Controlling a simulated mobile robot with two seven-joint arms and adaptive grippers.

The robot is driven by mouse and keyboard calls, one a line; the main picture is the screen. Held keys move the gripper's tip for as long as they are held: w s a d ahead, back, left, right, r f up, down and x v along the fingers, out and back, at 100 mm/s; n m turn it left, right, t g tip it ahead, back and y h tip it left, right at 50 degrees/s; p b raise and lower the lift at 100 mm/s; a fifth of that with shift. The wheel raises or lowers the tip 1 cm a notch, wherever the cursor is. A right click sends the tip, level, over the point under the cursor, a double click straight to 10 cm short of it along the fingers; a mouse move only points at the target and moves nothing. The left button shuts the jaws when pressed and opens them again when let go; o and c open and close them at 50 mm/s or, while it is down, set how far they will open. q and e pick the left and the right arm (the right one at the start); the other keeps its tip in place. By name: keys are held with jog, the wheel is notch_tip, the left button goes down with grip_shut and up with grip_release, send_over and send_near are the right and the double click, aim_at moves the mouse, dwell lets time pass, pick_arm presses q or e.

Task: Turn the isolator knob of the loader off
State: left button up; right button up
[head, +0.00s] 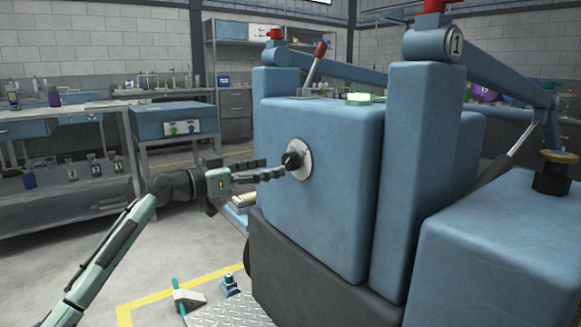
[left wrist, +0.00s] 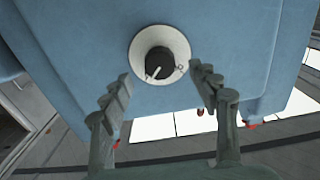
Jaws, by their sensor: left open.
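The isolator knob (head: 291,161) is a black knob on a round pale plate (head: 305,158) on the side of the blue loader (head: 335,200). In the left wrist view the knob (left wrist: 159,63) has a white pointer line aimed down and slightly left. The plate (left wrist: 142,46) carries a small mark at its lower right. My left gripper (head: 275,168) is open, with its fingertips close to the knob. In the left wrist view its two fingers (left wrist: 160,75) stand apart, left and right of the knob's lower part, with nothing between them. I cannot tell if either touches the plate. My right gripper is not in view.
Yellow floor lines, a wedge (head: 188,299) and a tread plate lie below. Workbenches (head: 60,125) with bottles stand at the left. Open floor lies between.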

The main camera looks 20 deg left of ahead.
aim_at(286, 164)
pick_arm(q)
jog(key=x, duration=0.5)
jog(key=shift+w+d, duration=0.25)
jog(key=shift+w, duration=0.05)
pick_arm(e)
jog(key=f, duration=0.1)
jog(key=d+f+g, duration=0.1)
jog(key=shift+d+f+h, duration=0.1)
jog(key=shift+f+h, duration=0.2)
pick_arm(q)
jog(key=c, duration=1.2)
jog(key=shift+o, duration=0.2)
